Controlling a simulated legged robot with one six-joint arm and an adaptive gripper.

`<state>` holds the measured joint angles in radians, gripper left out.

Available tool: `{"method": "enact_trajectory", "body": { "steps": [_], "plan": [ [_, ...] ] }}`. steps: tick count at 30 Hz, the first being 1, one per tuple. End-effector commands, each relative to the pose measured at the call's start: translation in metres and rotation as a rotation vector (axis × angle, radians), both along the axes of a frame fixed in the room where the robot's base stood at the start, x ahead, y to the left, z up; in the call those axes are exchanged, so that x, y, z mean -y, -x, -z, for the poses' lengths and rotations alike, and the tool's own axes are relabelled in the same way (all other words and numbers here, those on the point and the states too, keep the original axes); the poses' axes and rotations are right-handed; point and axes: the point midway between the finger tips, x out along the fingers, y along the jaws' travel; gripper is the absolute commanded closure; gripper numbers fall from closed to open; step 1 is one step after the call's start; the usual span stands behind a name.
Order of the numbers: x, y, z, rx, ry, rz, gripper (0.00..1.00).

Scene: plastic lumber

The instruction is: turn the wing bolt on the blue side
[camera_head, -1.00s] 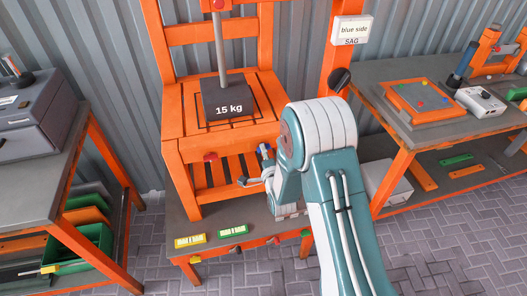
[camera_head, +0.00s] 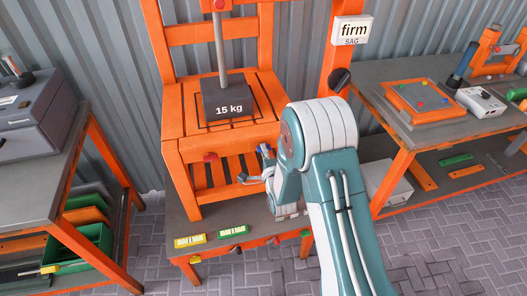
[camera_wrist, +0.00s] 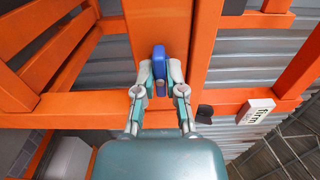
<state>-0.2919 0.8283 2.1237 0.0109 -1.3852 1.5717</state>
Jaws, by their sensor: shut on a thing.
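The blue wing bolt (camera_wrist: 159,58) sits on an orange upright in the wrist view, upright in the picture. My gripper (camera_wrist: 160,82) is shut on it, one finger at each side of its lower part. In the head view a bit of blue (camera_head: 264,150) shows beside my wrist; my arm hides most of the gripper there. A red knob (camera_head: 210,157) is on the front of the orange chair-like frame (camera_head: 180,148). A sign (camera_head: 351,31) on the orange post reads "firm SAG".
A dark 15 kg weight (camera_head: 228,97) on a rod rests on the seat. Yellow (camera_head: 190,241) and green (camera_head: 233,231) labelled blocks lie on the low platform. Benches stand left (camera_head: 30,200) and right (camera_head: 440,130). Paved floor is clear in front.

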Motion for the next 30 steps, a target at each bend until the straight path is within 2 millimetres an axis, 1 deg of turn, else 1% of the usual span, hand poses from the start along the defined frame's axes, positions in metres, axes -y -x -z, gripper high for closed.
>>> {"method": "enact_trajectory", "body": {
  "steps": [1, 7, 9, 10, 20, 23, 26, 30],
  "plan": [
    [0.004, 0.002, 0.007, -0.019, 0.004, 0.008, 1.00],
    [0.004, 0.002, 0.007, -0.019, 0.006, 0.009, 1.00],
    [0.004, 0.002, 0.007, -0.019, 0.006, 0.009, 0.64],
    [0.004, 0.002, 0.007, -0.018, 0.005, 0.009, 0.51],
    [0.000, 0.001, 0.003, -0.007, 0.005, 0.003, 0.51],
    [0.001, 0.005, 0.002, -0.007, 0.005, 0.003, 0.51],
    [0.005, 0.018, 0.003, -0.008, 0.005, 0.003, 0.51],
    [0.013, 0.045, 0.003, -0.010, 0.005, 0.003, 0.51]
  ]
}}
